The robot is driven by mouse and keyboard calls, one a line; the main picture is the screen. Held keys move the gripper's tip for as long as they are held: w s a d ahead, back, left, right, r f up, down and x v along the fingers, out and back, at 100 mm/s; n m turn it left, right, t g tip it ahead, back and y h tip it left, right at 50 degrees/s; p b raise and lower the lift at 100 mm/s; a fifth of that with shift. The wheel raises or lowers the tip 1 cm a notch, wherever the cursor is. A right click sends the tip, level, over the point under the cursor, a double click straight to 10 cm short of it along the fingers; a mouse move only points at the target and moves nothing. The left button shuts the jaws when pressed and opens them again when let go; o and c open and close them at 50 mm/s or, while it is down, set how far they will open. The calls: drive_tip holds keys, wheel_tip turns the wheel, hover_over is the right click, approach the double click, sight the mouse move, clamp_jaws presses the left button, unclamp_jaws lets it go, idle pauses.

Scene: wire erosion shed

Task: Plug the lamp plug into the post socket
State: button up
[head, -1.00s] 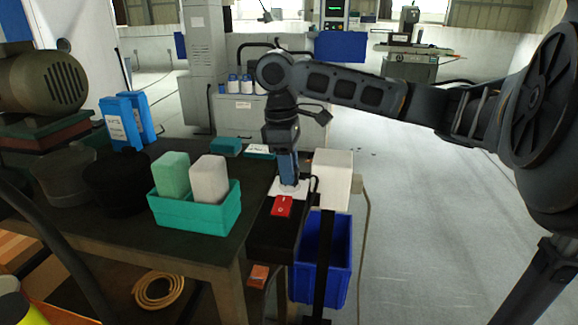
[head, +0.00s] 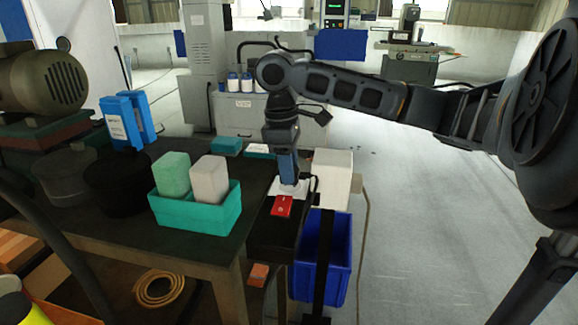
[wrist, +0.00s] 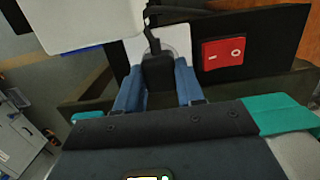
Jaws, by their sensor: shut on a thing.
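My gripper (head: 288,178) points down at the white post socket (head: 302,190) at the right end of the bench. In the wrist view its two blue fingers (wrist: 158,92) are closed on the black lamp plug (wrist: 158,72), one on each side. A black cord runs up from the plug. The plug is in front of the white socket plate (wrist: 131,50), over its grey round face, and hides most of that face. I cannot tell how far the plug sits in it. In the head view the gripper hides the plug.
A red switch (head: 282,206) is beside the socket on the black panel. A white box (head: 333,178) stands close on the right, above a blue bin (head: 340,255). A teal tray (head: 200,214) with two blocks is on the bench to the left. Open floor is at right.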

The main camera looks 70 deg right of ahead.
drive_tip(key=shift+f+b, duration=0.3)
drive_tip(key=shift+f, duration=0.3)
drive_tip(key=o, duration=1.1)
drive_tip(key=shift+c, duration=0.2)
drive_tip(key=shift+w+r, duration=0.25)
drive_tip(key=shift+r, duration=1.7)
drive_tip(key=shift+w+r, duration=0.2)
drive_tip(key=shift+r, duration=1.75)
